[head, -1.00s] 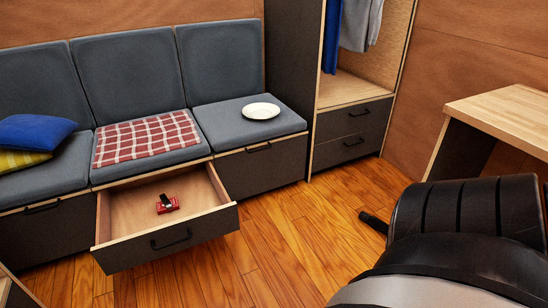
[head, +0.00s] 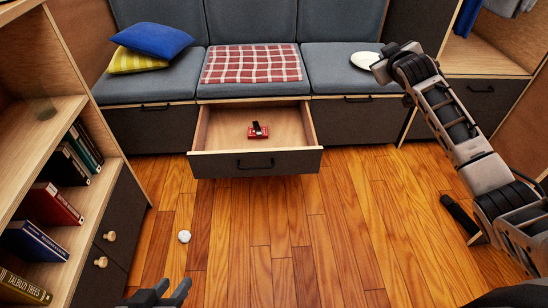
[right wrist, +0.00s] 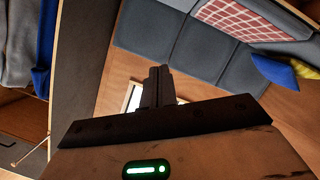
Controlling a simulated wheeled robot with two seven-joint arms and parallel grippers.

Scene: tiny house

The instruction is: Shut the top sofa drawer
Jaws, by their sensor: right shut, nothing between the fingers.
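The sofa drawer (head: 232,164) under the middle seat is pulled well out, with a dark front and a black bar handle (head: 255,163). A small red and black object (head: 258,131) lies inside it. My right gripper (head: 388,62) is raised at the upper right in the head view, in front of the right seat and clear of the drawer. In the right wrist view its fingers (right wrist: 158,86) are shut and empty, and the drawer is not visible. My left gripper (head: 166,292) shows only its fingertips at the bottom edge, apart and empty, well short of the drawer.
A bookshelf cabinet (head: 88,205) with round knobs stands close on the left. A small white ball-like thing (head: 184,236) lies on the floor. The sofa holds pillows (head: 152,39), a checked cloth (head: 252,64) and a white plate (head: 364,60). Wooden floor before the drawer is clear.

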